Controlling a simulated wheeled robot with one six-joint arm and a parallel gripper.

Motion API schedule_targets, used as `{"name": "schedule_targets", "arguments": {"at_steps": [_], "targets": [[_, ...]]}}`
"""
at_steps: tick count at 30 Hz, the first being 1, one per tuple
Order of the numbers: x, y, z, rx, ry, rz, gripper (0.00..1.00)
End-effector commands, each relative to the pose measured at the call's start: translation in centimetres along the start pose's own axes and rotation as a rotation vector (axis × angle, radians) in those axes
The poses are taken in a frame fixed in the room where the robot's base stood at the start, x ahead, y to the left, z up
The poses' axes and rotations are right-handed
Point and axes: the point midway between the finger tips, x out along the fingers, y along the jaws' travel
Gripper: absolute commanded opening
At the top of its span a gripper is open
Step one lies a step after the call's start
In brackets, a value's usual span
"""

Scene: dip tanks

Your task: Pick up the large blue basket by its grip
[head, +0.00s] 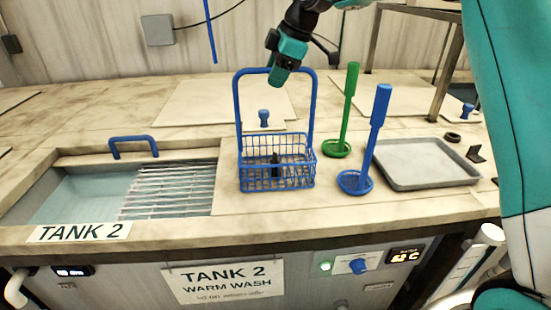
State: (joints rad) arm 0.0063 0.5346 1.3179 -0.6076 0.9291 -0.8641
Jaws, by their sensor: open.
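The large blue basket (277,181) stands upright on the counter, right of the tank. It is a wire basket with a tall hoop handle, whose top bar is the grip (250,71). A small dark object (275,167) shows in it. My gripper (279,82) points down at the top of the hoop and overlaps the middle of the bar in the picture. It is open. Its fingers cover that part of the grip, and I cannot tell whether they are around the bar or in front of it.
Tank 2 (85,195) is open at the left, with a slatted rack (170,190) and a blue handle (133,139). A green ladle (350,95) and a blue ladle (378,120) stand upright right of the basket. A grey tray (425,182) lies further right.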

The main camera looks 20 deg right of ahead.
Motion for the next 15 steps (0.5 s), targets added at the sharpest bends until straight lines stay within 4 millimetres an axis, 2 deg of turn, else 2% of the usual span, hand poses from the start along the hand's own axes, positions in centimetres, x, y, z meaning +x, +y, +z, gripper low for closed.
{"name": "schedule_targets", "arguments": {"at_steps": [7,12,15], "targets": [[0.00,0.00,0.00,0.000,0.000,0.000,0.41],[0.00,-0.01,0.00,0.000,0.000,0.000,0.02],[0.01,-0.01,0.00,0.000,0.000,0.000,0.00]]}}
